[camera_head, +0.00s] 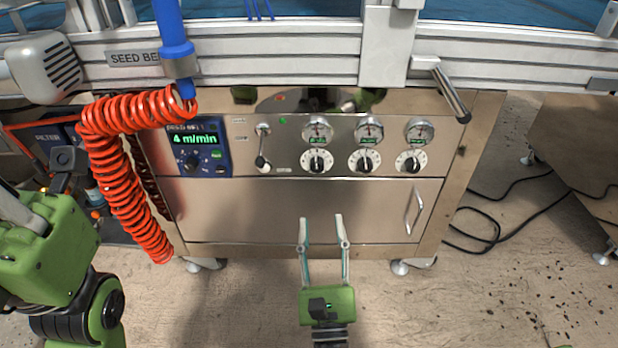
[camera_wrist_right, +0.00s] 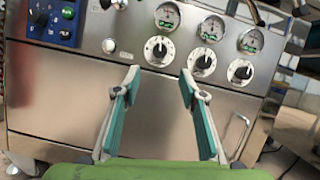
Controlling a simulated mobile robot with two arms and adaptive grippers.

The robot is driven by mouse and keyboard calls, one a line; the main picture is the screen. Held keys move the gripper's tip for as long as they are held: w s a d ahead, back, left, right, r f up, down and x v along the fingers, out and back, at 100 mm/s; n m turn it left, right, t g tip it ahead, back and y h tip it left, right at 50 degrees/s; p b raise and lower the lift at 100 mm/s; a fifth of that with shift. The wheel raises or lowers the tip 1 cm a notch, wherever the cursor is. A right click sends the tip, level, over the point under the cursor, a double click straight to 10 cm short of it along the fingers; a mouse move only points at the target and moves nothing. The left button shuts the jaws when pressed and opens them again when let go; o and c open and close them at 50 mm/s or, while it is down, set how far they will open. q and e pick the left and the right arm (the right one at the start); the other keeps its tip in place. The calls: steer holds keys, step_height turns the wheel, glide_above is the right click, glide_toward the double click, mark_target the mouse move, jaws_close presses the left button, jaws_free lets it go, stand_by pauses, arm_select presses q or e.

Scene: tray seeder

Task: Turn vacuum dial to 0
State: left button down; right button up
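Three round black-and-white dials sit in a row on the steel front panel: a left dial (camera_head: 317,162), a middle dial (camera_head: 365,160) and a right dial (camera_head: 411,161). The wrist view also shows the left (camera_wrist_right: 159,50), middle (camera_wrist_right: 202,61) and right (camera_wrist_right: 240,71) dials. Labels and settings are too small to read, so I cannot tell which is the vacuum dial. My right gripper (camera_head: 322,218) is open and empty, below the dials and in front of the drawer, touching nothing. My left gripper's green body is at the left edge; its fingers are not clear.
A gauge (camera_head: 369,129) stands above each dial. A lever switch (camera_head: 262,150) and a blue speed controller (camera_head: 193,148) reading 4 m/min are further left. A red coiled hose (camera_head: 128,175) hangs there. A drawer handle (camera_head: 413,211) and a crank handle (camera_head: 447,93) protrude at right.

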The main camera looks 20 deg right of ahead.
mark_target(317, 169)
steer(key=b+x, duration=0.1)
steer(key=x, duration=1.1)
steer(key=shift+w+b, duration=0.2)
steer(key=shift+b, duration=0.1)
jaws_close()
